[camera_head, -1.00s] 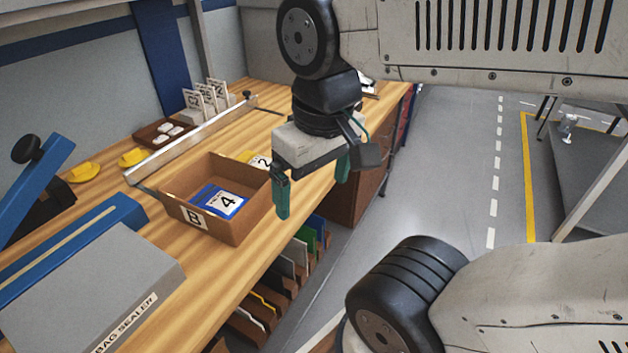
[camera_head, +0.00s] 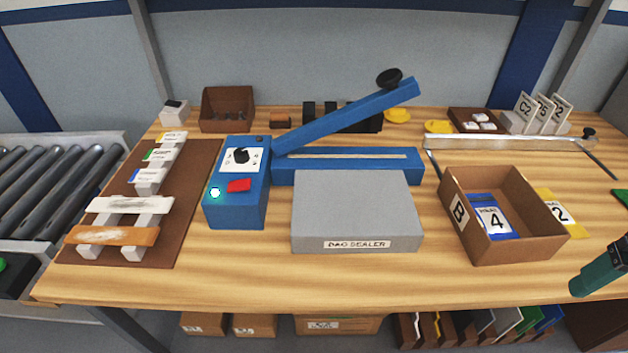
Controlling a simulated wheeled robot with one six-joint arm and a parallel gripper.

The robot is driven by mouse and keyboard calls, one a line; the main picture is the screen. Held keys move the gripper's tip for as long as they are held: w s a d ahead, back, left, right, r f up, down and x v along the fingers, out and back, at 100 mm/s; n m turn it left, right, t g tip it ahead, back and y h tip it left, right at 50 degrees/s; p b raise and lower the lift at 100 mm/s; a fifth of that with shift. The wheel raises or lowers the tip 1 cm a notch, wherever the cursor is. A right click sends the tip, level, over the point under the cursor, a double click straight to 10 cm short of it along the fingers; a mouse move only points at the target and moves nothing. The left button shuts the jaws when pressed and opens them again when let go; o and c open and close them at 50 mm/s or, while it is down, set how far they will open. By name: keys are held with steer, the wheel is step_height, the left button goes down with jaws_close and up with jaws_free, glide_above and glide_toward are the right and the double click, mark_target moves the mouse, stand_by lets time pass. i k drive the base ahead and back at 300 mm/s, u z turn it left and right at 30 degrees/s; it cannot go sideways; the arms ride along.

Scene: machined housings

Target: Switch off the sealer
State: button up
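The bag sealer (camera_head: 355,215) stands in the middle of the workbench, with a grey front platform and a blue body. Its blue lever arm (camera_head: 350,115) is raised and ends in a black knob. The blue control box (camera_head: 237,205) at its left carries a black dial (camera_head: 241,156) on a white plate, a red switch (camera_head: 239,185) and a lamp (camera_head: 215,192) that glows pale green. My gripper (camera_head: 598,268) shows only as a teal finger at the right edge, right of the cardboard box and far from the switch. The rest of it is out of frame.
An open cardboard box B (camera_head: 535,240) holds a blue card marked 4. A roller conveyor (camera_head: 50,175) is at far left. The bench front before the sealer is clear.

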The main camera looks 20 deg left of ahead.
mark_target(234, 186)
steer(key=u, duration=0.35)
steer(key=k, duration=0.25)
steer(key=u, duration=1)
steer(key=i, duration=0.5)
